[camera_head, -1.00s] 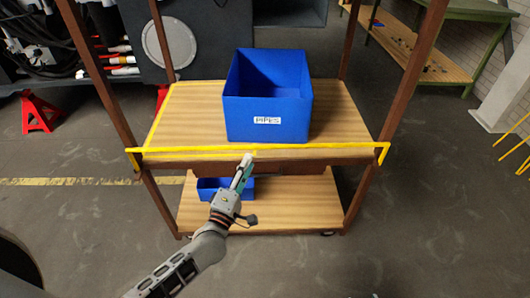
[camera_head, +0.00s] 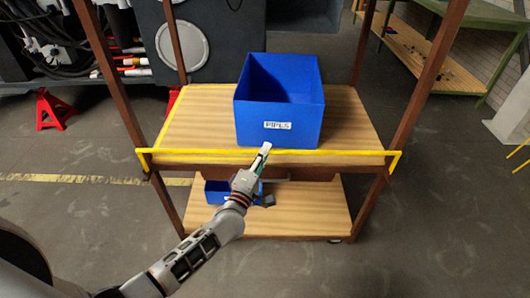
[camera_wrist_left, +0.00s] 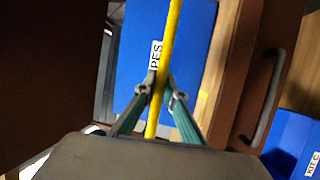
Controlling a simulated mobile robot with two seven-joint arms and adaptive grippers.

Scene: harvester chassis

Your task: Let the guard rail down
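The guard rail (camera_head: 340,153) is a thin yellow bar along the front edge of the cart's upper shelf. It is raised, running level between the two front posts. My left gripper (camera_head: 265,149) is at the middle of this rail, in front of the blue bin. In the left wrist view the rail (camera_wrist_left: 172,35) runs between the two fingers of my left gripper (camera_wrist_left: 160,90). The fingers slope inward and their tips are close on both sides of the bar, so it appears shut on the rail. My right gripper is not in view.
A blue bin (camera_head: 262,122) labelled PIPES stands on the upper wooden shelf (camera_head: 190,128). A smaller blue bin (camera_head: 217,188) is on the lower shelf (camera_head: 310,210). Brown posts frame the cart. A red stand (camera_head: 52,110) is at the left and a green table (camera_head: 470,12) at the back right.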

